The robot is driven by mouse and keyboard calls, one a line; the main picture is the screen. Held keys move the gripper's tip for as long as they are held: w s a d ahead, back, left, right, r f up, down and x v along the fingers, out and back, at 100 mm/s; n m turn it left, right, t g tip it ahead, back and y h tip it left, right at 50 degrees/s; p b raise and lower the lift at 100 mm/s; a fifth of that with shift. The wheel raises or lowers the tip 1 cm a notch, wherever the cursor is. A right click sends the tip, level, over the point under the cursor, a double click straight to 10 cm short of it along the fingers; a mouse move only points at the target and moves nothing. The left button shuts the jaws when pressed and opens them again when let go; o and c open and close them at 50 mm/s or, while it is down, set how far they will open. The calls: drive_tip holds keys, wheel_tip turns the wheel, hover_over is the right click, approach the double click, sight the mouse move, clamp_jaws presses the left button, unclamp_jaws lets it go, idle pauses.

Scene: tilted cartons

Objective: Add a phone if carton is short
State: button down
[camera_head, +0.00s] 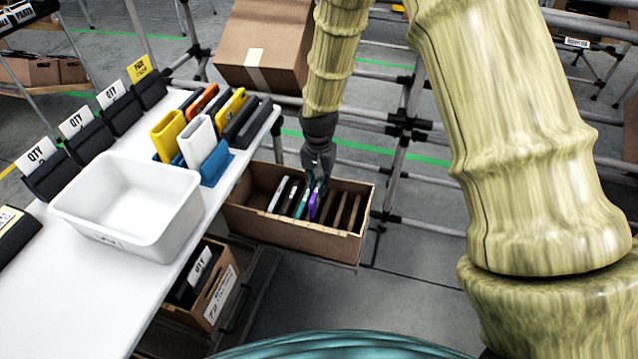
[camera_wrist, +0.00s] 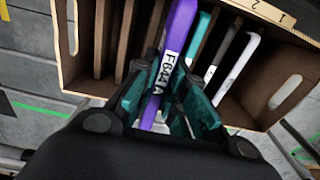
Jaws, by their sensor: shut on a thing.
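The open cardboard carton (camera_head: 285,227) stands beyond the white table's right edge, with thin brown dividers inside. It also shows in the wrist view (camera_wrist: 292,85). Slots on the purple phone's other side look empty.
The white table (camera_head: 95,290) holds an empty white bin (camera_head: 125,205), a blue rack (camera_head: 215,168) of coloured cases and black holders with QTY cards (camera_head: 75,122). Another carton (camera_head: 212,290) is below the table. A closed brown box (camera_head: 265,42) leans on the pipe rack behind.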

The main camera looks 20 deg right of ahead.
drive_tip(key=shift+f+b, duration=1.55)
drive_tip(key=shift+f, duration=2.25)
drive_tip(key=shift+f, duration=0.25)
drive_tip(key=c, duration=1.4)
unclamp_jaws()
drive_tip(key=shift+r, duration=0.1)
wheel_tip(320, 180, up, 12)
drive_tip(key=shift+f, duration=0.1)
